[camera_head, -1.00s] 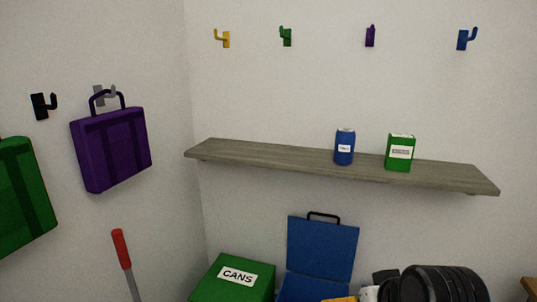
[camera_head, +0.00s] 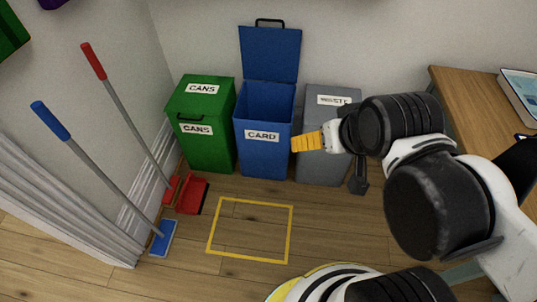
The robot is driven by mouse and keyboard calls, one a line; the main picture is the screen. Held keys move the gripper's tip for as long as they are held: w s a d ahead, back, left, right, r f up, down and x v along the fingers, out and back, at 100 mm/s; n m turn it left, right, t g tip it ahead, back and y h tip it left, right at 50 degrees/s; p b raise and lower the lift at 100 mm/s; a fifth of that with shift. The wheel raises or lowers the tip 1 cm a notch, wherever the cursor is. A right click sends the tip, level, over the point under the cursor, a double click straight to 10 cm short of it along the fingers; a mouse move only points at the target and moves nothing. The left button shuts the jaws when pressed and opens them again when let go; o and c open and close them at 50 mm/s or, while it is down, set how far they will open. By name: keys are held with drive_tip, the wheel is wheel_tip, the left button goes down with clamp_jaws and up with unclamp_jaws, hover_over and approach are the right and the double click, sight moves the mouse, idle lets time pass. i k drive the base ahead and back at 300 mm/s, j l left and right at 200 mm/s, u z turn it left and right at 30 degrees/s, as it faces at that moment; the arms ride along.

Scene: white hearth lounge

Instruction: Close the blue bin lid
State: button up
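The blue bin (camera_head: 262,158) stands against the back wall and bears a label reading CARD. Its lid (camera_head: 270,54) is open and stands upright behind the bin's mouth, with a black handle (camera_head: 270,21) on its top edge. My arm reaches in from the right.
A green CANS bin (camera_head: 207,150) with its lid shut is on the left, and a grey bin (camera_head: 318,165) on the right. A red broom (camera_head: 187,193) and a blue mop (camera_head: 163,238) lean at left. A yellow floor outline (camera_head: 250,230) lies in front. A wooden desk (camera_head: 465,105) stands right.

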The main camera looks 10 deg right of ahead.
sight(267, 54)
drive_tip(key=i+l+u, duration=0.1)
drive_tip(key=i+u, duration=0.25)
drive_tip(key=i+l+u, duration=0.15)
drive_tip(key=u, duration=0.2)
drive_tip(key=i+l+u, duration=0.35)
drive_tip(key=k+j, duration=0.1)
